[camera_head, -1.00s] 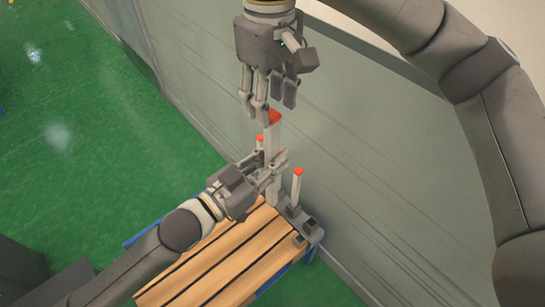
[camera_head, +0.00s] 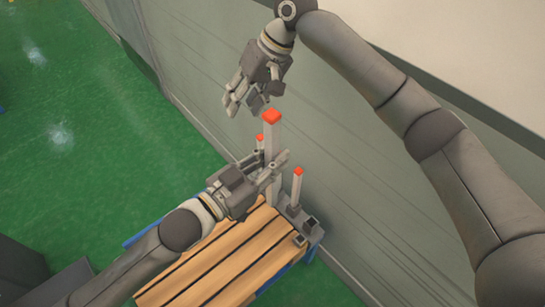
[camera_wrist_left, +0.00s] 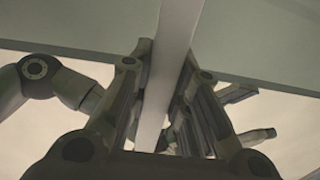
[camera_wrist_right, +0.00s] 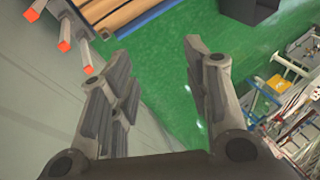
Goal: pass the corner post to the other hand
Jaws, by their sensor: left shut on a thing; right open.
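The corner post (camera_head: 271,137) is a light grey upright bar with an orange-red tip. My left gripper (camera_head: 277,168) is shut around its shaft, below the tip. In the left wrist view the post (camera_wrist_left: 170,75) runs between both fingers. My right gripper (camera_head: 244,107) is open and empty, above and left of the post's tip, apart from it. In the right wrist view its fingers (camera_wrist_right: 160,75) are spread with only floor between them. Three orange post tips show at the left of that view; which one is the held post I cannot tell. The post's lower end is partly hidden.
A wooden slatted pallet (camera_head: 215,262) with blue edges lies below. A shorter orange-tipped post (camera_head: 297,190) stands at its corner and another (camera_head: 260,141) behind the held post. A grey wall (camera_head: 370,190) runs close along the right. Green floor (camera_head: 80,150) is open at left.

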